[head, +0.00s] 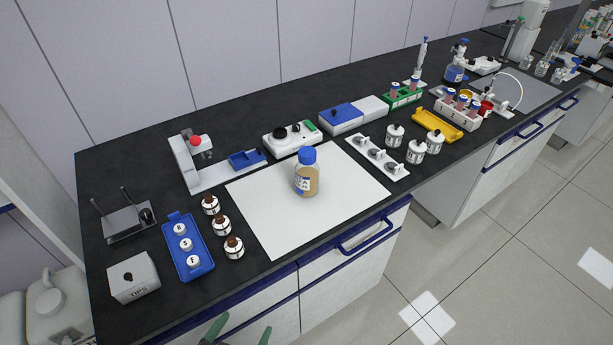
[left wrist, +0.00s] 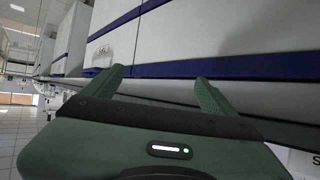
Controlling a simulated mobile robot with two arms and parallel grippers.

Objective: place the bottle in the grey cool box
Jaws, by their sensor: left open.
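The bottle (head: 307,174) is clear with a blue cap, a label and tan contents. It stands upright on a white mat (head: 262,207) on the dark bench. My left gripper (head: 240,334) shows at the bottom edge of the head view, low in front of the bench drawers and well away from the bottle. In the left wrist view my left gripper (left wrist: 160,85) is open, with nothing between its green fingers, facing the drawer fronts. My right gripper is not in view. I see no grey cool box in either view.
Brown-capped bottles (head: 221,225) and a blue tray (head: 187,247) stand left of the mat. A white plate with round fittings (head: 377,154) and white jars (head: 415,152) stand right. Drawer handles (head: 366,236) stick out below the bench edge. The tiled floor (head: 480,270) at right is clear.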

